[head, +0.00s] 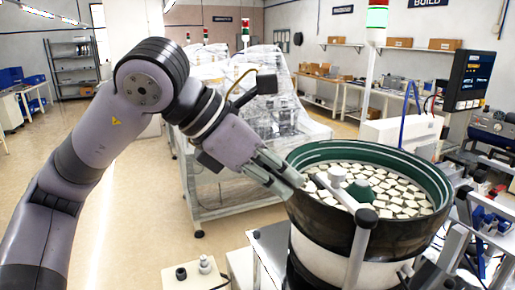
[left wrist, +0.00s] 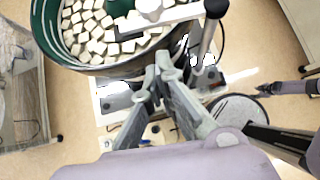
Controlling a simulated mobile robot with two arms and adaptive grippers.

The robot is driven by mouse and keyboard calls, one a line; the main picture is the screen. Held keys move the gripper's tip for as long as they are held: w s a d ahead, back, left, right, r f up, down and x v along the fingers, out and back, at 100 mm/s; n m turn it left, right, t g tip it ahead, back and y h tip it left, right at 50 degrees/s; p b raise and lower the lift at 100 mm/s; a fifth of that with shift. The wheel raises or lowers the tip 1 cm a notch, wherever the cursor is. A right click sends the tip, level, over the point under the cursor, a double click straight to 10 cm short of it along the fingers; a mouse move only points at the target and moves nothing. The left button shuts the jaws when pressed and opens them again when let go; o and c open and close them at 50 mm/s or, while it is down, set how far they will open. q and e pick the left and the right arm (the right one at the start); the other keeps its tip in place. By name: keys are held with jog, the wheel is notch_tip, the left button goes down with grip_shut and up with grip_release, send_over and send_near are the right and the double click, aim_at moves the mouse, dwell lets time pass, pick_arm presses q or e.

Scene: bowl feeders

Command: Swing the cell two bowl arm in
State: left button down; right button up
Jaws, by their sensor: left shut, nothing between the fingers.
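The bowl feeder (head: 300,222) stands at the right in the head view, with a dark outer wall, a green inside and many pale square parts in it. The bowl arm (head: 337,190) is a light bar that reaches over the parts from a post (head: 357,250) with a dark cap at the bowl's near side. In the left wrist view the bar (left wrist: 172,16) crosses the bowl's edge at the top. My left gripper (head: 298,186) is shut and empty, its fingertips close to the bowl's left rim near the bar. I cannot tell whether they touch.
A red, white and green signal light (head: 376,20) rises behind the bowl. A plastic-wrapped machine (head: 240,130) stands behind my left arm. A black control box (head: 470,78) and metal framing (head: 485,235) crowd the right side. Open floor (head: 130,180) lies at the left.

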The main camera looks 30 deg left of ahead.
aim_at(340, 187)
pick_arm(q)
jog(key=w+d+p, duration=0.1)
jog(key=w+d, duration=0.1)
jog(key=w, duration=0.1)
jog(key=shift+d+p, duration=0.3)
jog(key=shift+p, duration=0.1)
pick_arm(e)
jog(key=shift+d+r, duration=0.3)
jog(key=shift+r, duration=0.3)
jog(key=shift+d+r, duration=0.3)
jog(key=shift+r, duration=0.3)
